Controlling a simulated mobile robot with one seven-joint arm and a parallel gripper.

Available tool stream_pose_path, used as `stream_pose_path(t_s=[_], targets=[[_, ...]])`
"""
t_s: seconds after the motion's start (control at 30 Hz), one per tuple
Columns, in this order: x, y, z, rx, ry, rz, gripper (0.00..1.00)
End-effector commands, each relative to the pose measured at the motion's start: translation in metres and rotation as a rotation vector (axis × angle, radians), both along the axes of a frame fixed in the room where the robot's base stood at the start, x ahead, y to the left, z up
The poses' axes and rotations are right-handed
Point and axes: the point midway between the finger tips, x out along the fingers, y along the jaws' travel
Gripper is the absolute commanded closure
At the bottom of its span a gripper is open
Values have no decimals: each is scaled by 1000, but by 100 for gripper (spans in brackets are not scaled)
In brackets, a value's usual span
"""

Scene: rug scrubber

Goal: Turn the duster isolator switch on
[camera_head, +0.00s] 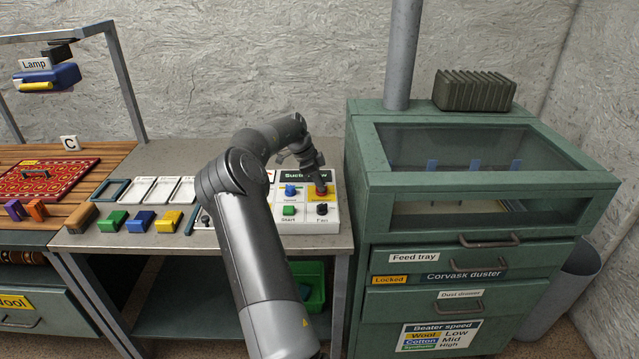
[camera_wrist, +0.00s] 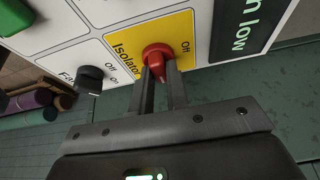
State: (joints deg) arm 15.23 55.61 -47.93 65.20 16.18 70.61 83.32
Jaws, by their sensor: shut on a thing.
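The isolator switch is a red knob (camera_wrist: 158,60) on a yellow panel marked "Isolator" (camera_wrist: 124,58); an "Off" label shows beside it, and no "On" label shows on the yellow panel. In the head view the red knob (camera_head: 321,191) sits at the upper right of the white control box (camera_head: 300,227). My gripper (camera_wrist: 160,78) has its two fingers on either side of the knob's red handle and is shut on it. The handle's narrow end points toward my gripper in the wrist view. The fingers hide part of the panel there.
A black "Fan" knob (camera_wrist: 90,78) is close beside the isolator. A blue knob (camera_head: 290,190) and a green Start button (camera_head: 289,210) share the box. The green duster cabinet (camera_head: 360,190) stands close on the right. Trays and coloured blocks lie left of my arm.

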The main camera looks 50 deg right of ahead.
Motion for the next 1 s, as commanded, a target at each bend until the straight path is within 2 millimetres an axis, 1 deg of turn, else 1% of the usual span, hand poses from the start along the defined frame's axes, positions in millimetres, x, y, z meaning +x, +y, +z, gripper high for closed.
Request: stream_pose_path(t_s=[0.3, 0.33, 0.5, 0.6, 0.87, 0.97, 1.0], targets=[[1, 1, 0, 1, -3, -1, 100], [1, 1, 0, 1, -3, -1, 84], [1, 1, 0, 1, -2, 0, 70], [1, 0, 0, 1, -2, 0, 64], [1, 1, 2, 0, -1, 0, 64], [4, 3, 12, -1, -4, 2, 64], [6, 5, 18, -1, -4, 2, 64]])
